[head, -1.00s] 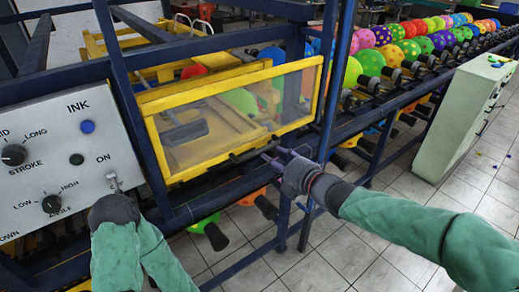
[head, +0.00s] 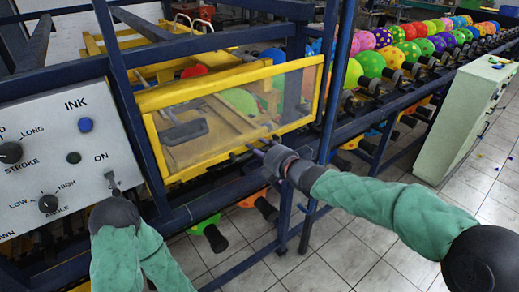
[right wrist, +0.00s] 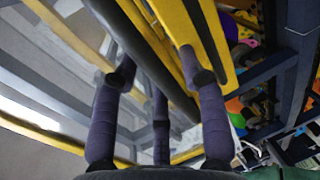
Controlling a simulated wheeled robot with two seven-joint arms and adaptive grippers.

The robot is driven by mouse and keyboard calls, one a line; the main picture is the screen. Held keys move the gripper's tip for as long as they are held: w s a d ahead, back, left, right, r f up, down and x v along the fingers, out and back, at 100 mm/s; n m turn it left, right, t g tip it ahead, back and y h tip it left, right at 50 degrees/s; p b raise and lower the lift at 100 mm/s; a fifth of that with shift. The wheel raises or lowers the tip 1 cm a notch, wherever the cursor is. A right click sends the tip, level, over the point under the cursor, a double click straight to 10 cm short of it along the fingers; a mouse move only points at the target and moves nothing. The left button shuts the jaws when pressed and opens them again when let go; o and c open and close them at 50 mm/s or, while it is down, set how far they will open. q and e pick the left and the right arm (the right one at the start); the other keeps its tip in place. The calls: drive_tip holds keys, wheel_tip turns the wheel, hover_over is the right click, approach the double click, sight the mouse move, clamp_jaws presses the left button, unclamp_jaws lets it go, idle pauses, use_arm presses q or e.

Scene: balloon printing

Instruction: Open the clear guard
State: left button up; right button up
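The clear guard (head: 228,84) is a see-through pane in a yellow frame on the blue machine, and it looks shut. A dark handle bar (head: 235,155) runs along its lower edge and slants across the right wrist view (right wrist: 143,45). My right gripper (head: 256,146) is at the handle, below the guard's middle. Its purple fingers (right wrist: 160,100) stand apart, with the bar passing in front of or between them; I cannot tell whether they touch it. My left gripper (head: 111,182) is by the toggle switch on the control panel, its fingers mostly hidden.
The control panel (head: 60,165) with knobs and buttons is at the left. A blue post (head: 331,80) stands just right of the guard. Colourful balloons (head: 370,65) line the conveyor behind. A pale green cabinet (head: 465,110) is at the right. Tiled floor lies open in front.

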clamp_jaws()
wheel_tip(320, 180, up, 29)
drive_tip(key=p, duration=2.3)
drive_tip(key=shift+r, duration=0.2)
drive_tip(key=shift+o, duration=2)
unclamp_jaws()
drive_tip(key=shift+f, duration=0.1)
drive_tip(key=v, duration=1.2)
drive_tip(key=shift+w+f, duration=0.1)
